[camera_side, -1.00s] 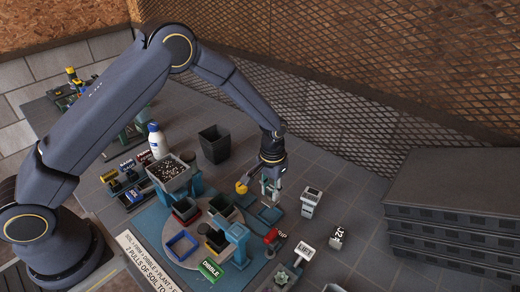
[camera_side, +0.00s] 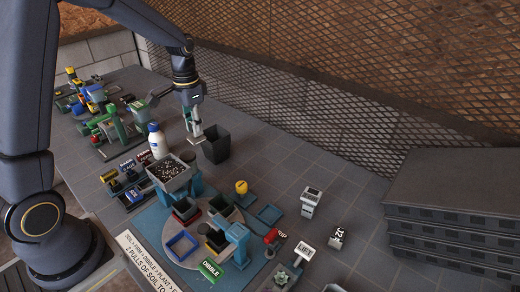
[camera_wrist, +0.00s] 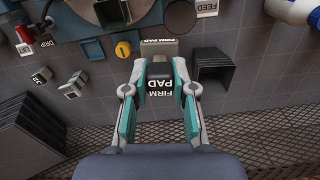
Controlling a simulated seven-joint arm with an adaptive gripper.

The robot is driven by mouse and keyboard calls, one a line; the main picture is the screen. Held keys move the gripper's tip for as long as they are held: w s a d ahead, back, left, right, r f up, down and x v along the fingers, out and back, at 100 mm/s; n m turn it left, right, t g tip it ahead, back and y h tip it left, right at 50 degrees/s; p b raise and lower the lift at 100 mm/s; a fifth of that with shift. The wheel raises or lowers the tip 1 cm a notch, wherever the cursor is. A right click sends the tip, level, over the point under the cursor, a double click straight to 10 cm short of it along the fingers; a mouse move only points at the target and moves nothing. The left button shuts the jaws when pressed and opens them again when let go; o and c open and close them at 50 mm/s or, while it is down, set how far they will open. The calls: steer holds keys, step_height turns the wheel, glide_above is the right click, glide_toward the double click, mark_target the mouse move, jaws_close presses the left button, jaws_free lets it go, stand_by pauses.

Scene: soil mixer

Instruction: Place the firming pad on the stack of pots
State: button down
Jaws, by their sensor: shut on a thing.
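My gripper (camera_side: 193,122) hangs just left of the black stack of pots (camera_side: 216,146) at the back of the table. It is shut on the firming pad (camera_wrist: 160,86), a grey block with white "FIRM PAD" lettering between my teal fingers in the wrist view. In the side view the pad's pale flat foot (camera_side: 195,141) shows below the fingertips, beside the pots' rim and seemingly above the table. In the wrist view the stack of pots (camera_wrist: 213,70) is right of my fingers, its mouth open and dark.
A white bottle (camera_side: 157,141) stands left of my gripper. A soil hopper (camera_side: 168,175) and a round turntable (camera_side: 190,258) with pots lie in front. A yellow-knobbed part (camera_side: 241,187) stands right of them. Table behind and right of the pots is clear.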

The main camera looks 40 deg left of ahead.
steer(key=a+r+n, duration=0.1)
steer(key=a+r, duration=0.1)
steer(key=a, duration=0.3)
glide_toward(213, 140)
steer(key=shift+s+d+f, duration=0.2)
steer(key=shift+s, duration=0.2)
steer(key=shift+w+a+f, duration=0.1)
steer(key=shift+w+f, duration=0.25)
steer(key=shift+f, duration=1.65)
steer(key=shift+f, duration=0.15)
steer(key=c, duration=0.9)
jaws_free()
steer(key=shift+c, duration=0.2)
